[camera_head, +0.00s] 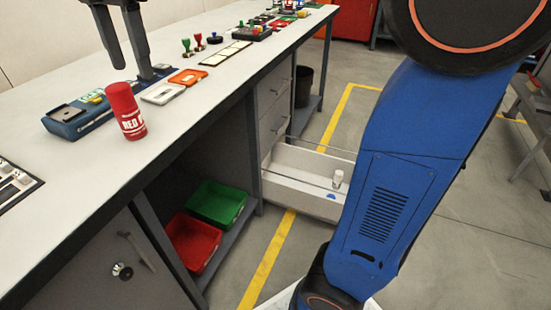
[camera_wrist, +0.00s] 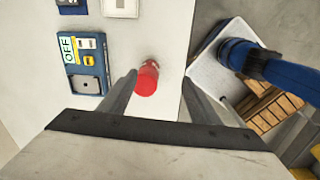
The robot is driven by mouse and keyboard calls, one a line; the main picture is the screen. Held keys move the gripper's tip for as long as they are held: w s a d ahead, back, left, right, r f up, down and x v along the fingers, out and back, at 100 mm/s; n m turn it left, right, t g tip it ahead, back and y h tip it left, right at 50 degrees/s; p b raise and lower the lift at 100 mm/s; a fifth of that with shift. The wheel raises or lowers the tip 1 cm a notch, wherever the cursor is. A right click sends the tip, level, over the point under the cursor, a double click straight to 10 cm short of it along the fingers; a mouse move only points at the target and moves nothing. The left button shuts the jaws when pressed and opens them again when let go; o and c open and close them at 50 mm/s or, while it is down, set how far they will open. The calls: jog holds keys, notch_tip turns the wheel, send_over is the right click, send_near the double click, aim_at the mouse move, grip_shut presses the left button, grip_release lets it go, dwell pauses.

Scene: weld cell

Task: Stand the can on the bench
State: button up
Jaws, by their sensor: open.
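The red can (camera_head: 126,110) with white lettering stands upright on the grey bench top (camera_head: 75,185), near its front edge. In the wrist view the can (camera_wrist: 147,78) shows from above, between the fingertips and closer to the left finger. My gripper (camera_head: 132,72) is open and empty, its fingers pointing down above the can in the head view. In the wrist view my gripper (camera_wrist: 160,77) has a finger on each side of the can, with no clear contact.
A blue device (camera_head: 78,117) marked OFF in the wrist view lies left of the can. An open drawer (camera_head: 300,180) and red and green bins (camera_head: 192,243) are below. Bare bench lies in front.

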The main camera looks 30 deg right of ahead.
jog(key=s+d+f+m+t, duration=0.1)
jog(key=s+d+f+m, duration=0.45)
jog(key=d, duration=0.25)
jog(key=s+d+f+m+t, duration=0.1)
jog(key=s+d+f+m, duration=0.3)
jog(key=d+f+m, duration=0.3)
jog(key=s+d+f+m+t, duration=0.1)
jog(key=s+d+f+m, duration=0.3)
jog(key=f, duration=0.3)
jog(key=s+d+f+m+t, duration=0.1)
jog(key=s+d+f+m, duration=0.3)
jog(key=s+f+m, duration=0.2)
jog(key=shift+f+m, duration=0.65)
jog(key=shift+f, duration=0.15)
jog(key=shift+d, duration=0.1)
